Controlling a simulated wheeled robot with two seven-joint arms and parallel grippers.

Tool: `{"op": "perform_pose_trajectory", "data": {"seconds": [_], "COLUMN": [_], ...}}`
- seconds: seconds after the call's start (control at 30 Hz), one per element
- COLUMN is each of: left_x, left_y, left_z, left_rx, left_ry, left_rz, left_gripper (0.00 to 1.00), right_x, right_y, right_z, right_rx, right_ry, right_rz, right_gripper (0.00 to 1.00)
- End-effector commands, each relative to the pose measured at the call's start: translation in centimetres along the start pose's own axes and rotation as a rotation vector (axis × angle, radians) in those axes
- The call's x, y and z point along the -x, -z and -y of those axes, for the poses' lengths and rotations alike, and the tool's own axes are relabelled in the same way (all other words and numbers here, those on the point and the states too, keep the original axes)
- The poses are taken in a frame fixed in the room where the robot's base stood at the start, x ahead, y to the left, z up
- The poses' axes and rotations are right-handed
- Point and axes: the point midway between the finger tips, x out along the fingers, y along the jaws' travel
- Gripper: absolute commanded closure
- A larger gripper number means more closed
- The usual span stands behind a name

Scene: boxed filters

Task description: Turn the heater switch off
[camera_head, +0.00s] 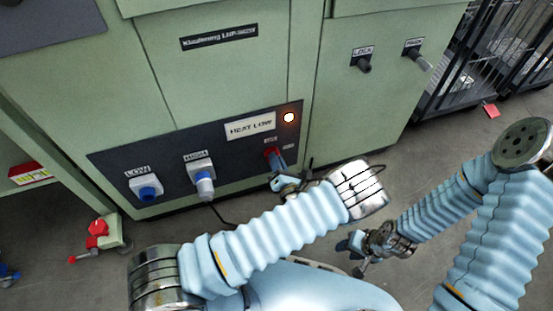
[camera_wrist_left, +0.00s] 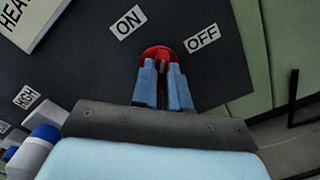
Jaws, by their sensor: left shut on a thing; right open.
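The red heater switch (camera_head: 270,152) is a round knob on the dark panel (camera_head: 225,160) of the green cabinet. It also shows in the left wrist view (camera_wrist_left: 150,52), between the ON label (camera_wrist_left: 128,22) and the OFF label (camera_wrist_left: 201,39). My left gripper (camera_head: 277,167) is at the switch, its blue fingers (camera_wrist_left: 163,80) shut on the knob's raised grip. The fingers hide part of the knob, so its exact pointing direction is unclear. A lamp (camera_head: 289,117) glows beside the HEAT LOW plate (camera_head: 250,126). My right gripper (camera_head: 355,245) is open and empty above the floor.
A red-handled valve (camera_head: 98,230) stands at the lower left. Wire cages (camera_head: 480,65) stand at the right.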

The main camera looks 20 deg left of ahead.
Motion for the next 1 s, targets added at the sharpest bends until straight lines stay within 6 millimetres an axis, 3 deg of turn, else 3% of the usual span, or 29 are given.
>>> {"op": "perform_pose_trajectory", "data": {"seconds": [0.6, 1.0], "left_x": [0.1, 0.1], "left_y": [0.0, 0.1], "left_z": [0.3, 0.5], "left_rx": [-0.558, -0.766], "left_ry": [0.002, 0.002], "left_rz": [0.002, 0.001], "left_gripper": [1.0, 1.0], "right_x": [1.4, 1.6], "right_y": [0.1, 0.1], "right_z": [0.3, 0.4], "right_rx": [-0.001, -0.001], "right_ry": [-0.003, -0.004], "right_rz": [-0.004, -0.005], "right_gripper": [0.57, 0.57]}}
